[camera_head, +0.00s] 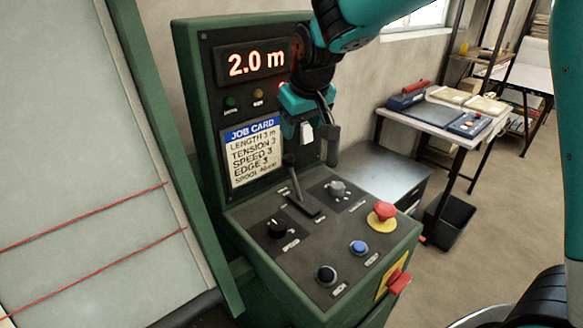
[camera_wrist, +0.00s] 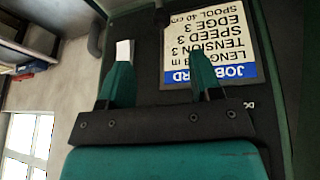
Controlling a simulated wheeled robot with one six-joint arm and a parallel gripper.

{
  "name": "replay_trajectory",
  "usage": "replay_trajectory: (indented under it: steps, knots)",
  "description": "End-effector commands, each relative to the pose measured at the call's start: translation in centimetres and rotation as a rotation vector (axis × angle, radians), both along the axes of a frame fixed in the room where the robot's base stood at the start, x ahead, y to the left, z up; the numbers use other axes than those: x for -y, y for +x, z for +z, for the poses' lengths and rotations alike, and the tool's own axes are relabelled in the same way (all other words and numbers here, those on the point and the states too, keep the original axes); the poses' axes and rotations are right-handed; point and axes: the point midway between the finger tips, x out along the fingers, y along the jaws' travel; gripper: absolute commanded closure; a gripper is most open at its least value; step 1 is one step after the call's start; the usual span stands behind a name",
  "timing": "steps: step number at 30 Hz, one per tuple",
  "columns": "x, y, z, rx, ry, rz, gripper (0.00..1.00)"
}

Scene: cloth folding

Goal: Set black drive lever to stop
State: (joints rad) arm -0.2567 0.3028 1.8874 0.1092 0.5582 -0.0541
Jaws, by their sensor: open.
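The black drive lever (camera_head: 294,180) stands up from a slotted plate on the sloped top of the green control console (camera_head: 262,272), leaning slightly toward the display panel. Its slot labels are too small to read. My gripper (camera_head: 300,130) is above the lever, in front of the job card panel, apart from the lever.
The display (camera_head: 256,64) reads 2.0 m above a job card (camera_head: 255,155). Around the lever are a black knob (camera_head: 277,228), a grey knob (camera_head: 337,188), a red mushroom button (camera_head: 385,210) and a blue button (camera_head: 358,247). A dark handle (camera_head: 332,147) hangs right of my gripper.

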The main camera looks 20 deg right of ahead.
Motion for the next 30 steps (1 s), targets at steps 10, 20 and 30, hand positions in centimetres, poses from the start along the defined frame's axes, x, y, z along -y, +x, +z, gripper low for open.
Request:
replay_trajectory:
  steps: [10,20,30]
  knots:
    - [0.1,2.5,-5.6,-0.005,-0.004,-0.003,0.41]
    - [0.0,5.3,-12.3,-0.003,-0.003,-0.002,0.41]
    - [0.0,6.7,-15.6,0.001,-0.002,-0.003,0.41]
